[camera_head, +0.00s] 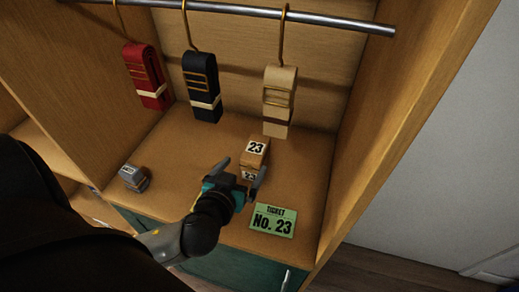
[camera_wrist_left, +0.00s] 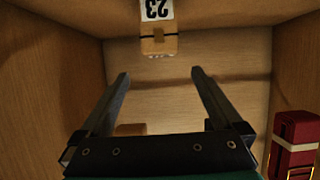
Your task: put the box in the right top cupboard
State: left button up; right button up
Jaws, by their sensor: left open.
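A wooden box (camera_head: 256,150) with a white "23" label on top sits on the shelf floor. It has a second "23" label on its near side, partly covered by my gripper. My left gripper (camera_head: 242,172) is open just in front of the box, its fingers spread. I cannot tell if the fingers touch it. In the left wrist view, the two open fingers (camera_wrist_left: 160,80) have nothing gripped between them. A tan block with an upside-down "23" label (camera_wrist_left: 158,35) shows at the top of that view. My right gripper is not in view. I cannot identify the right top cupboard.
A green ticket "No. 23" (camera_head: 273,221) lies right of my gripper. A small grey box (camera_head: 133,177) stands at the left. Red (camera_head: 147,76), navy (camera_head: 202,86) and cream (camera_head: 279,100) folded straps hang from a metal rail (camera_head: 270,13). Wooden side walls enclose the shelf.

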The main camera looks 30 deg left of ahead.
aim_at(256, 149)
pick_arm(q)
jog(key=x, duration=0.3)
jog(key=shift+w, duration=0.1)
jog(key=x, duration=0.4)
jog(key=shift+w+a+f, duration=0.1)
jog(key=shift+w+a, duration=0.05)
jog(key=shift+w, duration=0.05)
jog(key=shift+w+a+f, duration=0.15)
jog(key=shift+w+f, duration=0.15)
jog(key=shift+w, duration=0.35)
jog(key=shift+w+a+f, duration=0.1)
jog(key=shift+w+a, duration=0.05)
jog(key=shift+w, duration=0.35)
jog(key=shift+x, duration=2.1)
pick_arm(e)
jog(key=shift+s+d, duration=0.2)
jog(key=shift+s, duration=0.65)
